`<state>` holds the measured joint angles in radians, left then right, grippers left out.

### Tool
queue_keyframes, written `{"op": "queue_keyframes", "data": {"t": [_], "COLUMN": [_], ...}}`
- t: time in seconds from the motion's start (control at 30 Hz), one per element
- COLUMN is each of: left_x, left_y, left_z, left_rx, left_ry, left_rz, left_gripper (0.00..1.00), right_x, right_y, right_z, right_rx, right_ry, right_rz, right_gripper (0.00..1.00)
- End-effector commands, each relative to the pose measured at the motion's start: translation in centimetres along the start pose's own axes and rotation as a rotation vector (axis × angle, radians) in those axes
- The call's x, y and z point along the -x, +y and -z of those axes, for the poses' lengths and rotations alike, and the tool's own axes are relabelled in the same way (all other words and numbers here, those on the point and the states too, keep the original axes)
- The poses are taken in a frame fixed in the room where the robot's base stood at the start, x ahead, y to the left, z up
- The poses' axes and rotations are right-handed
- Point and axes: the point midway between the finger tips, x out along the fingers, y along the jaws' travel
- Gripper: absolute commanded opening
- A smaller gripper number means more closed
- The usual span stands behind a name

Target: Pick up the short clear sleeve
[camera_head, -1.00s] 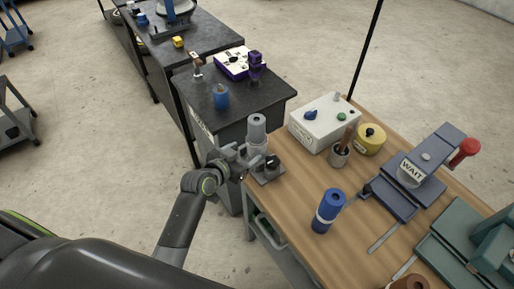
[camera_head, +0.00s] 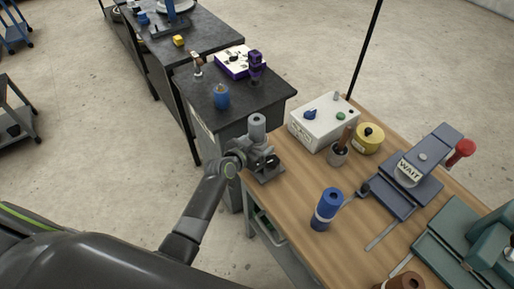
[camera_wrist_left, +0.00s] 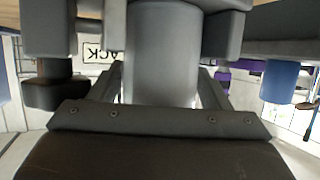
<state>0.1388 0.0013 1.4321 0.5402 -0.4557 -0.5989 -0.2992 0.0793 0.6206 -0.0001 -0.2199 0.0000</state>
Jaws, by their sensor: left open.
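A smooth grey cylinder (camera_head: 257,127) stands upright by a small dark-based fixture (camera_head: 267,171) at the near left corner of the wooden bench. It may be the short clear sleeve, but it looks grey and I cannot see through it. My left gripper (camera_head: 259,153) is at the cylinder's lower part and hides its foot. In the left wrist view the cylinder (camera_wrist_left: 163,55) stands between the two fingers of my open left gripper (camera_wrist_left: 140,35). I cannot tell whether either finger touches it. My right gripper is not in view.
A blue cylinder with a pale band (camera_head: 326,208) stands on the wooden bench (camera_head: 300,228). Behind are a white control box (camera_head: 322,121), a brown-handled cup (camera_head: 339,152) and a yellow round container (camera_head: 368,138). A black table (camera_head: 238,118) adjoins.

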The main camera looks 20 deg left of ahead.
Motion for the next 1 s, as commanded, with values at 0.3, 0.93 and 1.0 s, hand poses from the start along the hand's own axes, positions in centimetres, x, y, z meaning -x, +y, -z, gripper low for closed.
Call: {"op": "queue_keyframes", "data": {"t": [0.3, 0.93, 1.0], "left_x": [0.0, 0.4, 0.6], "left_y": [0.0, 0.0, 0.0], "left_z": [-0.1, 1.0, 1.6], "left_rx": [0.001, 0.000, 0.000], "left_ry": [-0.001, 0.001, 0.002], "left_rz": [0.000, 0.000, 0.000], "left_gripper": [0.60, 0.38, 0.38], "right_x": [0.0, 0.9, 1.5], "right_y": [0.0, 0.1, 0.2], "right_z": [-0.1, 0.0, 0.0], "right_rx": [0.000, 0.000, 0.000], "right_ry": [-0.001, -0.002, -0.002], "right_rz": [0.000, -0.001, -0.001], "right_gripper": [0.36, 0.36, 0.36]}}
